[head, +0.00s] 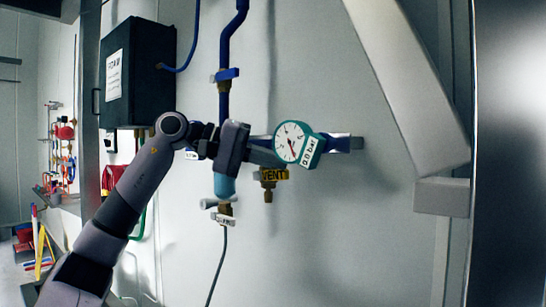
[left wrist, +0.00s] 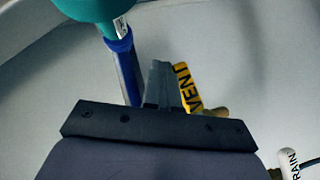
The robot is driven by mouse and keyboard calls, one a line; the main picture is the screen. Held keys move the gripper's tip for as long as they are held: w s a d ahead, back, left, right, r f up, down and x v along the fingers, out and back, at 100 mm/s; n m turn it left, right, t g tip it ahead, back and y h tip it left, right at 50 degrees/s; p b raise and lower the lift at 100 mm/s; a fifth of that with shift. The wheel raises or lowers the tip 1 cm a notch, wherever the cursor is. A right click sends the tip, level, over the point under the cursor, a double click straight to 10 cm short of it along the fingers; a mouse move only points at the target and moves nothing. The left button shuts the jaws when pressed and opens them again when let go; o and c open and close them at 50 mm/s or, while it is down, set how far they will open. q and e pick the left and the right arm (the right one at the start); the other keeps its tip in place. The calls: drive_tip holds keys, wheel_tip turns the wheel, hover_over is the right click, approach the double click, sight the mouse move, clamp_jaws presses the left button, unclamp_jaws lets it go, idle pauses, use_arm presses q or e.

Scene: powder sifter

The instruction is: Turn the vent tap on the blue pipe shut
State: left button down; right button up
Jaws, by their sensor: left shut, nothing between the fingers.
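The vent tap (head: 273,174) has a yellow handle marked VENT over a brass body, below the blue pipe in the head view. The handle lies level there, crosswise to the brass outlet below it. My left gripper (head: 262,157) is shut and empty, just above and left of the handle. In the left wrist view, the closed fingers (left wrist: 161,82) stand right beside the yellow handle (left wrist: 188,88); I cannot tell whether they touch it. The blue pipe (left wrist: 126,68) passes on their other side. My gripper hides part of the pipe. My right gripper is not in view.
A teal-rimmed gauge (head: 293,143) sits right of my gripper, close to it. A blue-handled valve (head: 226,74) is above on the vertical pipe. A white DRAIN tag (left wrist: 296,163) shows at lower right in the wrist view. A black box (head: 137,72) hangs at upper left.

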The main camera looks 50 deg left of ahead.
use_arm(q)
drive_tip(key=shift+a, duration=0.1)
idle(0.3)
drive_tip(key=v, duration=0.6)
drive_tip(key=shift+b, duration=0.45)
drive_tip(key=c, duration=1.6)
unclamp_jaws()
drive_tip(key=shift+s+a+r, duration=0.15)
drive_tip(key=shift+s, duration=0.15)
drive_tip(key=o, duration=0.6)
drive_tip(key=shift+s, duration=0.1)
drive_tip(key=shift+o, duration=0.2)
drive_tip(key=shift+f+b, duration=0.35)
drive_tip(key=shift+b, duration=0.3)
drive_tip(key=n+t+h+b, duration=0.2)
drive_tip(key=n+t+b, duration=0.1)
drive_tip(key=n+b, duration=0.15)
approach(271, 176)
drive_tip(key=x, duration=0.3)
drive_tip(key=shift+m, duration=0.35)
drive_tip(key=p+x, duration=0.1)
drive_tip(key=x, duration=0.4)
drive_tip(key=shift+w+r, duration=0.1)
drive_tip(key=shift+w, duration=0.2)
drive_tip(key=shift+w+d, duration=0.35)
drive_tip(key=shift+d, duration=0.05)
